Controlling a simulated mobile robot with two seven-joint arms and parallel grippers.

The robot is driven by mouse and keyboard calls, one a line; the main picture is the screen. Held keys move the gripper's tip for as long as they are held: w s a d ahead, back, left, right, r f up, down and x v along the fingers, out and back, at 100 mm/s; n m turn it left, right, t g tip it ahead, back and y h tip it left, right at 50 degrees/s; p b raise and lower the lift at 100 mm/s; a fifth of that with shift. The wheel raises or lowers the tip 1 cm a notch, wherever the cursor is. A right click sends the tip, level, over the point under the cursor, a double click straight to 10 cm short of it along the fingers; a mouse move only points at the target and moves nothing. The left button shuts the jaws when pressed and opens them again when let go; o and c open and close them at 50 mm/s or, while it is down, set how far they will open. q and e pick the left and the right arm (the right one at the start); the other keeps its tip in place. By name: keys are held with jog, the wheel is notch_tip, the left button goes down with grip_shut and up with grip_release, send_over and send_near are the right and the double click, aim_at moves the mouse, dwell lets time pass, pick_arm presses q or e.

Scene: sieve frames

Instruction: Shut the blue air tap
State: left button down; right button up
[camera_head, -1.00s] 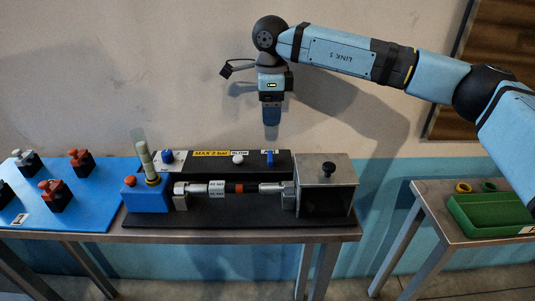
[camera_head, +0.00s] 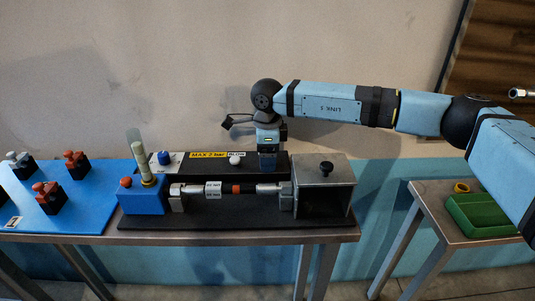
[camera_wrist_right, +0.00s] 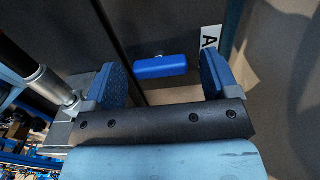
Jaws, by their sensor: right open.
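The blue air tap shows in the right wrist view as a blue bar handle (camera_wrist_right: 160,67) on the dark panel, beside a white label with a letter A (camera_wrist_right: 210,38). My right gripper (camera_wrist_right: 168,82) is open, with one blue finger pad on each side of the handle and a gap to both. In the head view my right gripper (camera_head: 268,162) points down at the right part of the black panel (camera_head: 215,168) and hides the tap there. My left gripper is not in view.
A grey metal box (camera_head: 325,190) is close on the right. A horizontal rod assembly (camera_head: 235,188) lies in front. A green tray (camera_head: 480,215) is on the right table.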

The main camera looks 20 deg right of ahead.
jog(key=c, duration=0.9)
